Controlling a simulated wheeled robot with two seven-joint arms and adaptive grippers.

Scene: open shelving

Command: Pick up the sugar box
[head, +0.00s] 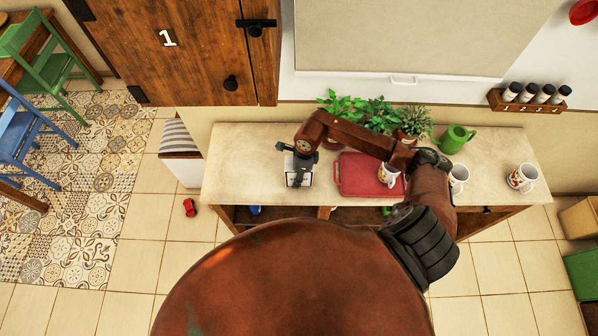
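My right gripper (299,178) is over the left part of the counter, pointing down, at the end of an arm that reaches across from the right. A small pale, boxy shape with dark edges shows at its fingers. I cannot tell whether this is the sugar box or part of the gripper. The fingers are too small and dark to tell whether they are open or shut. No sugar box can be clearly made out elsewhere. My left gripper is not in view.
The counter (236,165) holds a red tray or board (352,176), potted plants (378,114), a green watering can (455,138) and white mugs, one at the right (522,178). Its left end is clear. Open shelf space below is partly hidden. A red object (190,207) lies on the floor.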

